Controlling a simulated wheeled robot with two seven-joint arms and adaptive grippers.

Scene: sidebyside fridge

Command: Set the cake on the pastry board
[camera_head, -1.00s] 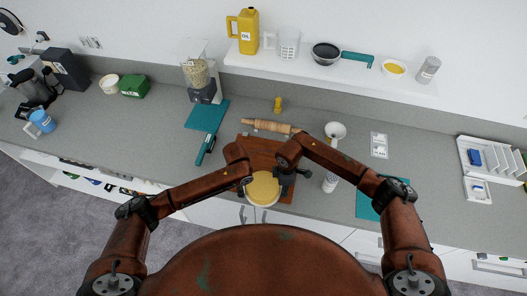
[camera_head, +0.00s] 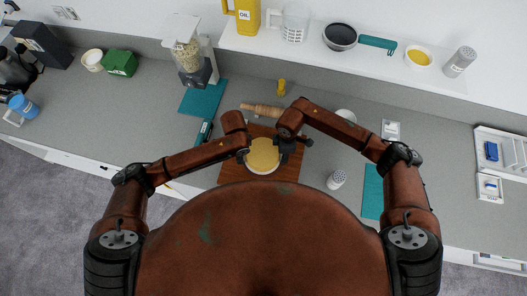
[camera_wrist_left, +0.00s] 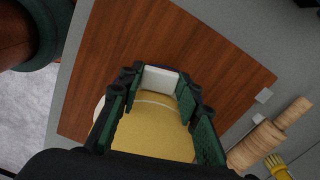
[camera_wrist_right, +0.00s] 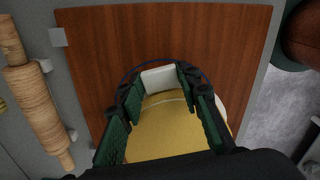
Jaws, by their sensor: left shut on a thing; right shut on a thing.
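The cake (camera_head: 262,152) is a round yellow disc with a white rim or plate edge under its near side. It is over the brown wooden pastry board (camera_head: 231,174); whether it touches the board cannot be told. My left gripper (camera_head: 244,154) is shut on the cake's left side, and my right gripper (camera_head: 284,150) on its right side. The wrist views show the cake's yellow top (camera_wrist_left: 150,138) (camera_wrist_right: 160,135) between the green-padded fingers, with a white piece between the fingertips. The board (camera_wrist_left: 150,40) (camera_wrist_right: 170,30) lies beyond.
A rolling pin (camera_head: 262,109) lies behind the board, with a small yellow brush (camera_head: 281,87) farther back. A white shaker (camera_head: 337,179) stands to the right, near a teal mat (camera_head: 372,190). A shelf above holds an oil jug (camera_head: 246,14).

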